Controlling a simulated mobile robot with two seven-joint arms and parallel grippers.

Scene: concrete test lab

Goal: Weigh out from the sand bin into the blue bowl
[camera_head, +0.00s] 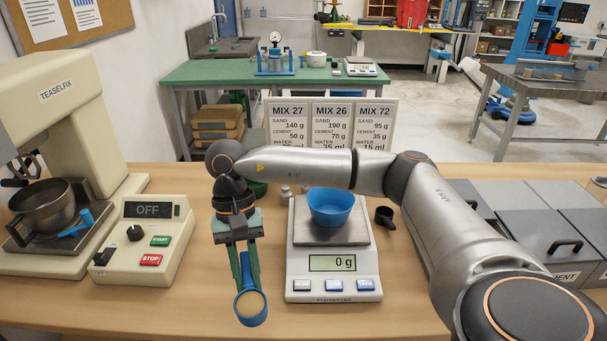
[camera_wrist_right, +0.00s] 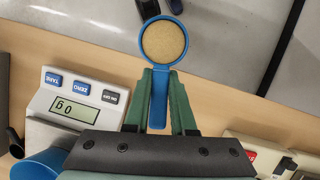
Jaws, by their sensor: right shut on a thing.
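My right gripper (camera_head: 246,277) is shut on the handle of a blue scoop (camera_head: 250,309), held left of the scale and in front of it. In the right wrist view the scoop's round cup (camera_wrist_right: 163,42) holds tan sand, nearly level with the rim. The blue bowl (camera_head: 331,208) sits on the pan of the scale (camera_head: 333,265), whose display reads 0 g. The part of the bowl's inside that shows looks empty. Grey lidded bins (camera_head: 538,239) stand at the right; one label ends in "MENT". My arm covers part of them, and I cannot tell which holds sand. My left gripper is out of view.
A sign (camera_head: 331,125) behind the scale lists sand for MIX 27, 26 and 72: 140, 190 and 95 g. A black scoop (camera_head: 385,217) lies right of the scale. A control box (camera_head: 144,238) reading OFF and a mixer (camera_head: 62,125) stand left.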

